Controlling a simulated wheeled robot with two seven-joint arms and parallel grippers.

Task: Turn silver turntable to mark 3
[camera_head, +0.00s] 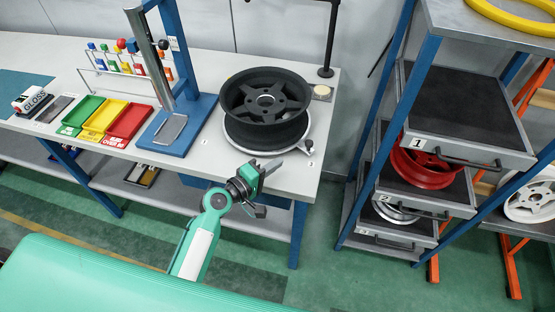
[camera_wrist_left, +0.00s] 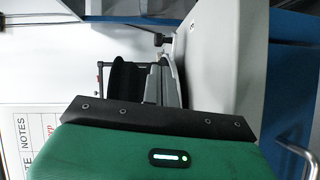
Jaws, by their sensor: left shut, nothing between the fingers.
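The silver turntable (camera_head: 242,147) sits on the workbench under a black wheel (camera_head: 266,105); only its rim shows. A small dark knob (camera_head: 308,143) stands at the rim's right side. Small white marks lie on the bench by the rim, one at the left (camera_head: 204,141) and one at the right (camera_head: 311,163); their numbers are too small to read. My left gripper (camera_head: 277,165) is shut and empty at the bench's front edge, just in front of the turntable. In the left wrist view the black wheel (camera_wrist_left: 125,88) and turntable edge (camera_wrist_left: 172,82) appear sideways beyond the gripper body. My right gripper is out of view.
A blue press stand (camera_head: 182,125) stands left of the wheel, with coloured trays (camera_head: 105,118) further left. A drawer rack (camera_head: 435,180) with wheels stands right of the bench.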

